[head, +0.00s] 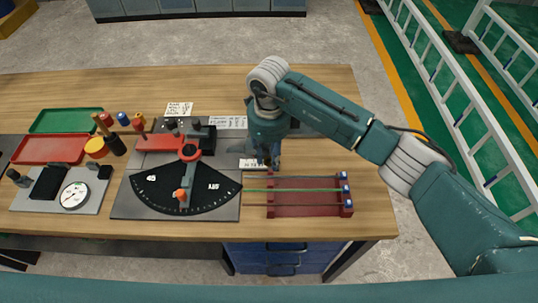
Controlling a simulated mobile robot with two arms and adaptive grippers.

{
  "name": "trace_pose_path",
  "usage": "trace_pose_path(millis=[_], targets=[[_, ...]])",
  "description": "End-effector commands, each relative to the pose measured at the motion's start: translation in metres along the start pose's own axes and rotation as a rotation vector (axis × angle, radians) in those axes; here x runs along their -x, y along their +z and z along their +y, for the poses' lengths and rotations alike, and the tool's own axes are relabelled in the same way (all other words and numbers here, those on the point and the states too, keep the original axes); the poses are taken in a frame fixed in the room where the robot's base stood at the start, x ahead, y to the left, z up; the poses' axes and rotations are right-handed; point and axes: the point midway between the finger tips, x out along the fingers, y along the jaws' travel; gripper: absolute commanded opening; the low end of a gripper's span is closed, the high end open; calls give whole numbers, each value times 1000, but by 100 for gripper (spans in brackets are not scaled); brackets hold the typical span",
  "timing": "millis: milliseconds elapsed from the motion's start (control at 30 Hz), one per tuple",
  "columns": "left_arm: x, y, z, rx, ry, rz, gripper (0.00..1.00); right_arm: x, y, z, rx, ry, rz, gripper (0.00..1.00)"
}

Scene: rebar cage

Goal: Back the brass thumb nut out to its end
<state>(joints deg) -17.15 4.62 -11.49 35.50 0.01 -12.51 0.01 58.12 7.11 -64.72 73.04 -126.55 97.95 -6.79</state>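I cannot pick out the brass thumb nut for certain; it may be hidden by my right gripper or too small to tell. My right gripper (268,163) points down over the bench, just behind the left end of a dark red fixture (310,209) with blue end blocks. Its fingertips are small and dark here, so I cannot tell whether they are open, shut or touching anything. A dark angle plate (215,196) marked 45 and 135 lies left of the fixture, with an orange-tipped lever (187,178). A green rod (308,190) runs from the plate across the fixture. My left gripper is not in view.
A dial gauge (74,195) lies on a grey plate at the left. Red (50,149) and green trays (66,120) and several coloured-capped handles stand behind it. Paper labels lie along the bench's middle.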

Motion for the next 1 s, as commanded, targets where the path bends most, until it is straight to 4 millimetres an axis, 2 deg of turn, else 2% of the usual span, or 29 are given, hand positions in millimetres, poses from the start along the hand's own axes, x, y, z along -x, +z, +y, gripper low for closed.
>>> trace_pose_path(millis=[167,400,600,800,1000], targets=[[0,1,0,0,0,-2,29,18,1,-1,1,-3,-3,29],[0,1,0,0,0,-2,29,69,1,-1,1,-5,-3,29],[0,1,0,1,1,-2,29,104,0,-1,0,-3,-2,29],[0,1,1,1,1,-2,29,119,0,0,0,-1,0,29],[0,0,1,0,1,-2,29,120,0,0,0,0,0,29]])
